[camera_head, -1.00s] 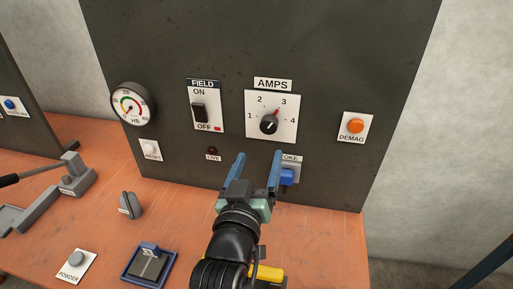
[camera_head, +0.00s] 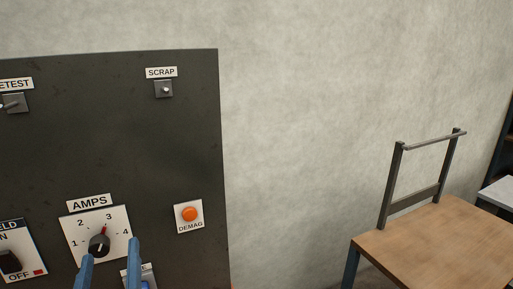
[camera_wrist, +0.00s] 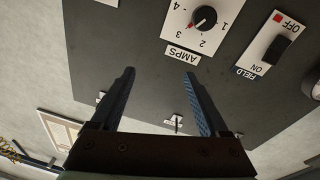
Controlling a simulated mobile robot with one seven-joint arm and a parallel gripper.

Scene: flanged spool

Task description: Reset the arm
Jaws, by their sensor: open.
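My gripper (camera_head: 109,265) shows at the bottom left of the head view, with only its two blue fingers in frame. The fingers are apart with nothing between them. In the wrist view the gripper (camera_wrist: 160,78) is also open and empty, in front of the dark panel, which appears upside down there. The AMPS dial (camera_head: 99,244) is just above and between the fingers in the head view, its red mark near 3. The dial also shows in the wrist view (camera_wrist: 204,18). The rest of the arm is out of the head view.
The dark panel (camera_head: 120,140) carries an orange DEMAG button (camera_head: 190,214), a SCRAP switch (camera_head: 164,89) and a FIELD switch (camera_head: 9,262). A wooden-topped table (camera_head: 440,245) with a metal rail frame (camera_head: 390,185) stands at the right. Bare wall lies between.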

